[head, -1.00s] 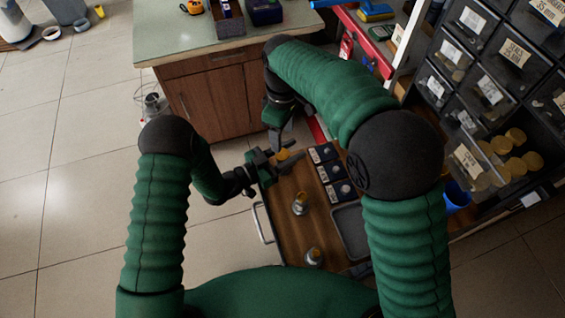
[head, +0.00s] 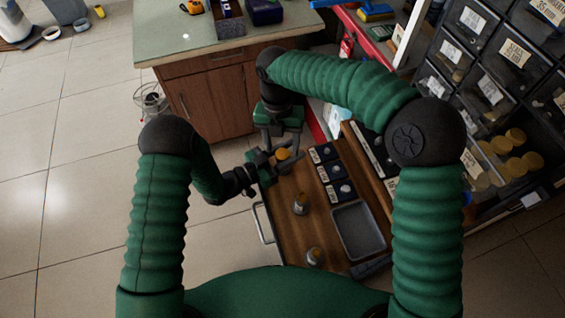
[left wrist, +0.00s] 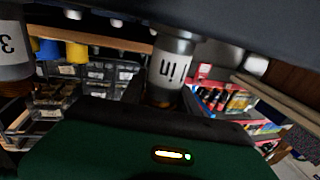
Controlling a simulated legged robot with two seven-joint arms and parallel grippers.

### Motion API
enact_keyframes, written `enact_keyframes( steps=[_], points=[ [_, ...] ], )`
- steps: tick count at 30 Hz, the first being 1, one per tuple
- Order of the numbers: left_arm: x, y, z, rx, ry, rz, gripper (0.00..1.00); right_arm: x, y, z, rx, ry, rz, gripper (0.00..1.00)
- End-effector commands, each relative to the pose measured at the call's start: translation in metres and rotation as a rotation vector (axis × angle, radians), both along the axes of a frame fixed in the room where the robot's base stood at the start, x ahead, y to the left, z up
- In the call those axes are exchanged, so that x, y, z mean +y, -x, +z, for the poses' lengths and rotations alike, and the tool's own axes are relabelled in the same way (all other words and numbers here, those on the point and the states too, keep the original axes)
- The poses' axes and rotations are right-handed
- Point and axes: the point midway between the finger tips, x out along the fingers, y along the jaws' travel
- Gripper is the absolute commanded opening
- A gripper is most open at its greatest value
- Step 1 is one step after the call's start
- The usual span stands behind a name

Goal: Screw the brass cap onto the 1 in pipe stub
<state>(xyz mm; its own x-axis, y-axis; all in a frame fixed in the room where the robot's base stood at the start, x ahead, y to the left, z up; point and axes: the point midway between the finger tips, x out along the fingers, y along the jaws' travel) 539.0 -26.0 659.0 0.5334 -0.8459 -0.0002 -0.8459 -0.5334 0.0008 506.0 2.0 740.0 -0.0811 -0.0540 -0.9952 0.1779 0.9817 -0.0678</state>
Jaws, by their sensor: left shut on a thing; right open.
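The 1 in pipe stub (left wrist: 172,62) shows in the left wrist view as a grey piece with an upside-down "1 in" label. My left gripper (head: 267,162) is shut on it at the far left of the wooden bench top. The brass cap (head: 283,154) is a bright yellow round piece at the top of this stub in the head view; I cannot tell how far it is threaded on. My right gripper (head: 281,140) points down just above the cap, open, with its fingers on either side; contact is not clear.
Two other upright stubs (head: 300,204) (head: 313,257) stand on the wooden top (head: 278,215). Labelled dark boxes (head: 331,172) and an empty grey tray (head: 358,231) lie right of them. Parts bins with yellow caps (head: 515,135) stand at right. A green-topped counter (head: 165,40) is behind.

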Motion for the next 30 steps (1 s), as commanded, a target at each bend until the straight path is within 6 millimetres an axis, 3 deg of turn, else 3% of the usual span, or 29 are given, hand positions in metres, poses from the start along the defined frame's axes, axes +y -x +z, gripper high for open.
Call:
enact_keyframes(
  steps=[3, 9, 13, 23, 30],
  points=[
    [0.001, 0.000, 0.000, -0.001, -0.001, 0.002, 0.00, -0.001, -0.006, 0.008, -0.004, -0.048, 0.390, 0.55],
    [0.001, -0.001, 0.000, -0.001, -0.001, 0.002, 0.00, -0.001, -0.016, 0.024, -0.037, -0.085, 0.814, 0.55],
    [0.001, 0.000, 0.000, -0.001, -0.001, 0.002, 0.00, -0.002, -0.018, 0.027, -0.045, -0.087, 0.889, 0.55],
    [0.000, 0.000, 0.000, -0.001, -0.001, 0.001, 0.00, -0.001, -0.017, 0.023, -0.044, -0.087, 0.890, 0.55],
    [0.000, 0.000, 0.000, -0.001, -0.001, 0.001, 0.00, -0.001, -0.016, -0.012, -0.040, -0.088, 0.889, 0.55]
  ],
)
